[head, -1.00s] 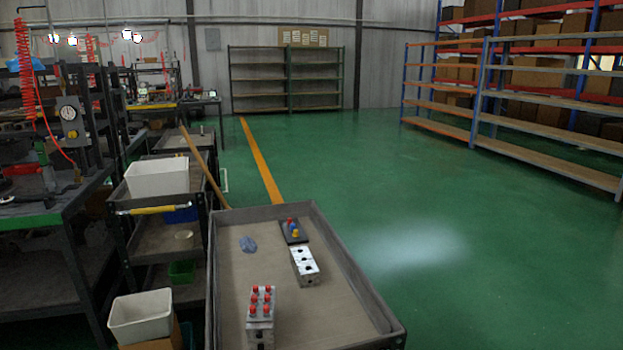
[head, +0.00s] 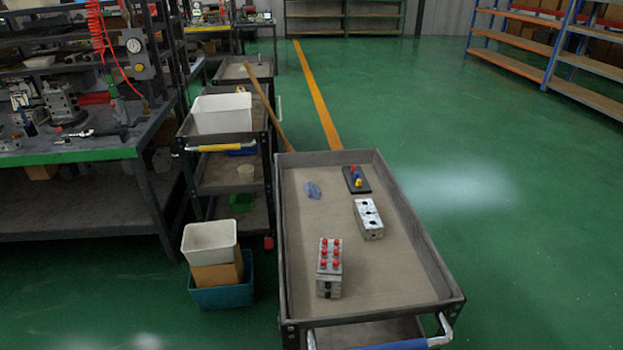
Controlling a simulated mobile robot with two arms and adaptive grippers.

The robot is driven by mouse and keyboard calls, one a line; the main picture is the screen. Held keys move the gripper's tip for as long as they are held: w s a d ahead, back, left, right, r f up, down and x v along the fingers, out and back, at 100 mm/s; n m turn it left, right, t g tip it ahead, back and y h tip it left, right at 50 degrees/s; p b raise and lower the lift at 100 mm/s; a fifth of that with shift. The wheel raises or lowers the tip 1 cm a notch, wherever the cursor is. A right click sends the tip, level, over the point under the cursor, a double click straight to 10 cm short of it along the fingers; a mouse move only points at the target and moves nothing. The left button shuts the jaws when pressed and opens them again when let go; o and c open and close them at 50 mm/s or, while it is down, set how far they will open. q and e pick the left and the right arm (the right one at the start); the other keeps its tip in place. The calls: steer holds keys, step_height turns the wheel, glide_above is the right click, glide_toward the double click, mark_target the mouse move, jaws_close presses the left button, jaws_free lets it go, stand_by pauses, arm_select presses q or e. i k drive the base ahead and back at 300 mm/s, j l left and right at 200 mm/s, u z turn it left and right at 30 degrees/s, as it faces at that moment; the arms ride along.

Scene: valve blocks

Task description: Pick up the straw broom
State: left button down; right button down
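A long wooden stick (head: 267,106), which looks like the broom's handle, leans at a slant between the carts. Its upper end rests near the cart with the white bin, and its lower part drops behind the grey tray cart. No straw head shows; the lower end is hidden behind the cart. Neither of my grippers is in the head view.
A grey tray cart (head: 290,230) with valve blocks (head: 329,267) stands in front. A shelf cart with a white bin (head: 222,113) is behind left, stacked bins (head: 210,243) on the floor. A green-edged workbench (head: 70,158) is at left. The right floor is clear.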

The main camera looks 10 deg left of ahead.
mark_target(288, 148)
steer(key=i+j, duration=0.15)
steer(key=j, duration=0.3)
steer(key=i+j+z, duration=0.1)
steer(key=j, duration=0.35)
steer(key=i+j+z, duration=0.1)
steer(key=i+j, duration=0.15)
steer(key=j, duration=0.2)
steer(key=i+j, duration=0.15)
steer(key=j, duration=0.3)
steer(key=i+j+z, duration=0.1)
steer(key=j, duration=0.35)
steer(key=i+j, duration=0.15)
steer(key=j, duration=0.35)
steer(key=i+j+z, duration=0.15)
steer(key=j, duration=0.3)
steer(key=z, duration=3.65)
steer(key=u, duration=3.7)
